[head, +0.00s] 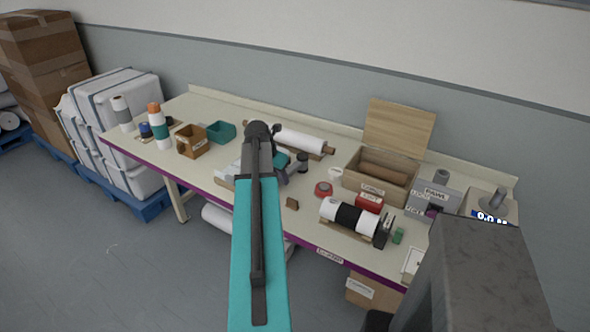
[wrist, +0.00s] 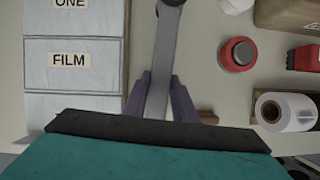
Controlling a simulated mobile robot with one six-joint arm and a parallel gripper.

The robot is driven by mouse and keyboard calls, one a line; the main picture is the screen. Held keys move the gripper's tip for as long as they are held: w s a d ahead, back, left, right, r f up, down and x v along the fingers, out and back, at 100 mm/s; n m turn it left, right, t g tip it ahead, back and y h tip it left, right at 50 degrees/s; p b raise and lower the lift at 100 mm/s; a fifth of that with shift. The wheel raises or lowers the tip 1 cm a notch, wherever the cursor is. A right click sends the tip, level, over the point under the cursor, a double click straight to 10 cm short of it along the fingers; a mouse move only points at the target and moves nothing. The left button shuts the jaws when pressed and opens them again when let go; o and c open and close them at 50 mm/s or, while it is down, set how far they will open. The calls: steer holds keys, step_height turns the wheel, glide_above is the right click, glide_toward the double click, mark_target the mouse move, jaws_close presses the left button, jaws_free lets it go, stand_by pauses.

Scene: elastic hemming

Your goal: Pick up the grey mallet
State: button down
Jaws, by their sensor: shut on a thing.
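The grey mallet (wrist: 164,50) shows in the wrist view as a grey handle running up the picture, with a dark end cut off by the top edge. My gripper (wrist: 169,100) has its two purple-grey fingers on either side of this handle, shut on it. In the head view, my teal and dark arm hides most of the gripper; a dark cylindrical part, likely the mallet's head (head: 302,160), shows just right of the arm. Whether the mallet touches the bench is unclear.
On the workbench (head: 225,198), labelled film trays (wrist: 68,60) lie left of the mallet. An open wooden box (head: 382,180) stands farther back.

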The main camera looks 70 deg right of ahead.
steer(key=shift+r, duration=0.15)
step_height(320, 180, up, 10)
steer(key=b, duration=0.2)
stand_by(0.6)
stand_by(0.4)
